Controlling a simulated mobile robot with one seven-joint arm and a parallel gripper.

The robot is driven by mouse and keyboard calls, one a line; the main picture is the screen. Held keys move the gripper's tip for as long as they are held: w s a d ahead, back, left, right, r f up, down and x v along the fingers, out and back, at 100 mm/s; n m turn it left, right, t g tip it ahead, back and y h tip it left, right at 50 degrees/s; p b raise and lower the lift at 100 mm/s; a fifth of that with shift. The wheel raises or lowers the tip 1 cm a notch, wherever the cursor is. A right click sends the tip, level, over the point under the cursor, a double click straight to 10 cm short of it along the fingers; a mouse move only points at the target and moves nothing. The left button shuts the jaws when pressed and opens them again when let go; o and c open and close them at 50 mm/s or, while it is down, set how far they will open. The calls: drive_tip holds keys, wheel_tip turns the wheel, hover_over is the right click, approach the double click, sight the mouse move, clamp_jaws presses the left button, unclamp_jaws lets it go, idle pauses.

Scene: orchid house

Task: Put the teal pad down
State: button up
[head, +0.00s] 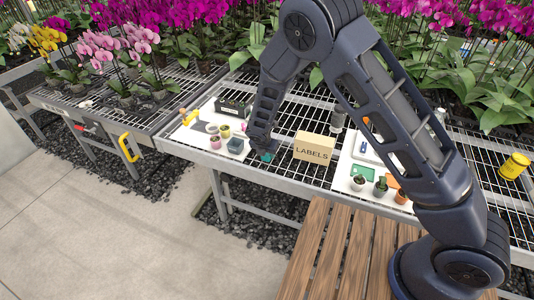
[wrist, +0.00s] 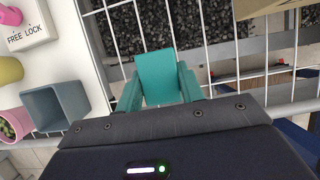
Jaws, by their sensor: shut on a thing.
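In the wrist view, the teal pad (wrist: 159,72) is between the two fingers of my gripper (wrist: 160,82), which is shut on it. Beneath it are wire mesh and dark gravel; I cannot tell whether the pad touches the mesh. In the head view, a small part of the teal pad (head: 267,157) shows below my gripper (head: 262,149), over the bench between the left white board and the LABELS box. My gripper hides the rest of it there.
The left white board (head: 188,133) carries small pots, a blue-grey square pot (wrist: 57,104) and a dark box. The LABELS box (head: 314,149) stands just right of my gripper. A right white board (head: 343,184) holds potted plants. A yellow can (head: 514,166) stands far right.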

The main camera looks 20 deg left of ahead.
drive_tip(key=shift+f, duration=0.15)
drive_tip(key=o, duration=1)
drive_tip(key=shift+c, duration=0.2)
drive_tip(key=v, duration=1.2)
